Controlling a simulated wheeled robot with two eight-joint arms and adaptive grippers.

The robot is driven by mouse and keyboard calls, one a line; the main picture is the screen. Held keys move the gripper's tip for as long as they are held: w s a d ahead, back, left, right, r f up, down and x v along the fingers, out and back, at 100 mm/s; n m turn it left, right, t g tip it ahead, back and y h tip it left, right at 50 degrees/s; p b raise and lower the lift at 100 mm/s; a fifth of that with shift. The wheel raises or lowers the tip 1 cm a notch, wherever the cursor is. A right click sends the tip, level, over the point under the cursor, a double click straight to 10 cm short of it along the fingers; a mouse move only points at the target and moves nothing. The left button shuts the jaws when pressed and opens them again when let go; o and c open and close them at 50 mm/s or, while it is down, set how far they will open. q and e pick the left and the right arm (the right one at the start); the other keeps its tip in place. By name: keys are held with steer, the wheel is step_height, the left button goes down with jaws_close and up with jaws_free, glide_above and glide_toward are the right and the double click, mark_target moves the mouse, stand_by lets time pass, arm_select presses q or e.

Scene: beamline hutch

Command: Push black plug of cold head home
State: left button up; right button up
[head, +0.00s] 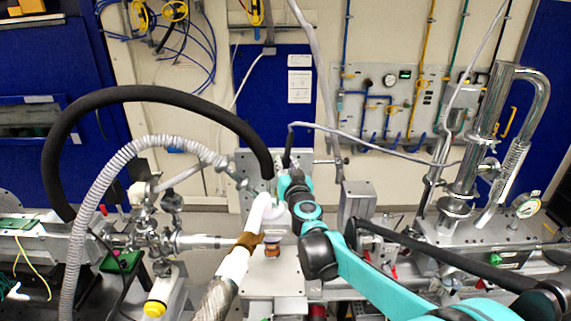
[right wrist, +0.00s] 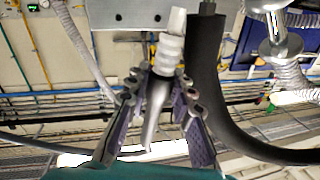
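The cold head (head: 274,216) stands at the middle of the head view, a pale body with a copper-coloured foot, partly hidden by a white hose. My right gripper (head: 287,183) is beside its top. In the right wrist view the fingers (right wrist: 163,82) stand on both sides of the plug (right wrist: 157,98) and look closed on it. The plug looks dark grey there, in line with a ribbed white fitting (right wrist: 167,52). Whether a gap is left between plug and fitting I cannot tell. A cable rises from the plug and runs right. My left gripper is out of view.
A thick black hose (head: 150,94) arches close on the left of the cold head; it also passes near the fingers in the wrist view (right wrist: 205,62). A corrugated grey hose (head: 97,200) and a braided hose (head: 217,298) lie left. A metal block (head: 356,203) and steel pipework (head: 465,170) stand right.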

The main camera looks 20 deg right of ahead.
steer(key=shift+a+f+b, duration=0.15)
steer(key=shift+f+b, duration=0.55)
steer(key=shift+f, duration=0.1)
steer(key=shift+a+f+b, duration=0.1)
steer(key=shift+f+b, duration=0.55)
steer(key=shift+f, duration=0.1)
steer(key=shift+r, duration=0.15)
steer(key=o, duration=1)
steer(key=shift+c, duration=0.2)
steer(key=s, duration=0.8)
steer(key=s+a, duration=0.1)
steer(key=s, duration=0.3)
